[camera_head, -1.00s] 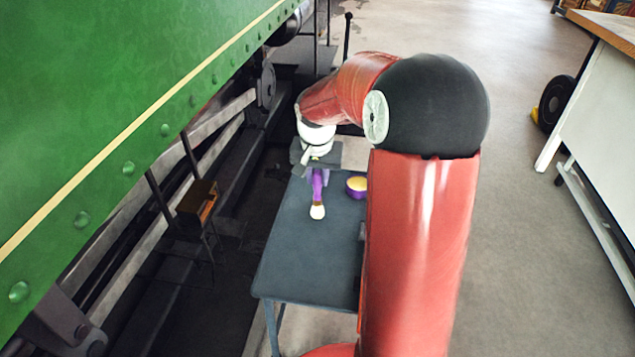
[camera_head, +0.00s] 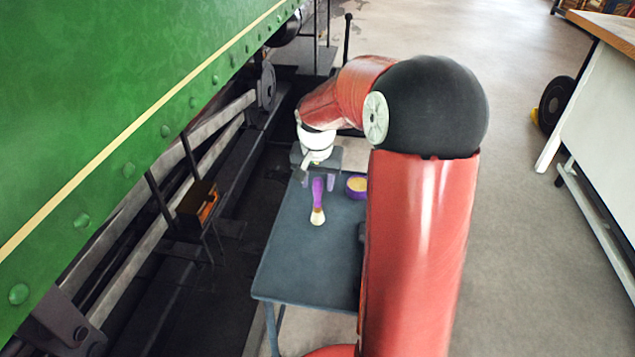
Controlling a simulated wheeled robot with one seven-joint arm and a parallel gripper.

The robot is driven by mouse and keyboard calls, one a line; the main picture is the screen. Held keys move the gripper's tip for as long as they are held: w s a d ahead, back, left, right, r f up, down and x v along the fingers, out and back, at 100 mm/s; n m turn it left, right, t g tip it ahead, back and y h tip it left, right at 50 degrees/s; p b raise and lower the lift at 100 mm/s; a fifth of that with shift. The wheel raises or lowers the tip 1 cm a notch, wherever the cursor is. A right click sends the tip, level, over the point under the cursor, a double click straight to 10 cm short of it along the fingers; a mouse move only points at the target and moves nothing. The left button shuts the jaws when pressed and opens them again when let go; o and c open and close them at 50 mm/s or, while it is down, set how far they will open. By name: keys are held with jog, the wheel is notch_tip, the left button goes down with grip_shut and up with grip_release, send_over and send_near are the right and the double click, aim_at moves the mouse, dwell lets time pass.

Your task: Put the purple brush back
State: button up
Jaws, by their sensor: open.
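The purple brush (camera_head: 318,192) has a purple handle and pale bristles pointing toward me. It is over the dark table (camera_head: 300,255), seemingly lying on its top. My gripper (camera_head: 318,184) is at the far end of the handle. Its jaws are open, with one finger showing on each side of the handle. The gripper's body hides the handle's far end. I cannot tell whether a finger touches the brush. A purple bowl (camera_head: 357,187) with yellowish contents stands on the table just right of the brush.
A green riveted tram side (camera_head: 120,100) fills the left. A small brown box (camera_head: 197,203) on thin legs stands between it and the table. A white bench (camera_head: 600,110) stands at the right. The table's near part is bare. My red arm hides its right side.

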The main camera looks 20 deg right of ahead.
notch_tip(320, 180, up, 10)
jog(key=s, duration=0.2)
jog(key=s+a+r+n+t, duration=0.2)
jog(key=s+a+r+n, duration=0.15)
jog(key=s+a, duration=0.5)
jog(key=s+a+f+n+t, duration=0.1)
jog(key=s, duration=0.6)
jog(key=s+a+n+y, duration=0.1)
jog(key=s+n, duration=0.1)
jog(key=s, duration=0.5)
jog(key=shift+s+f+t, duration=0.35)
jog(key=shift+f+t, duration=0.05)
jog(key=shift+a, duration=0.1)
jog(key=shift+c, duration=1)
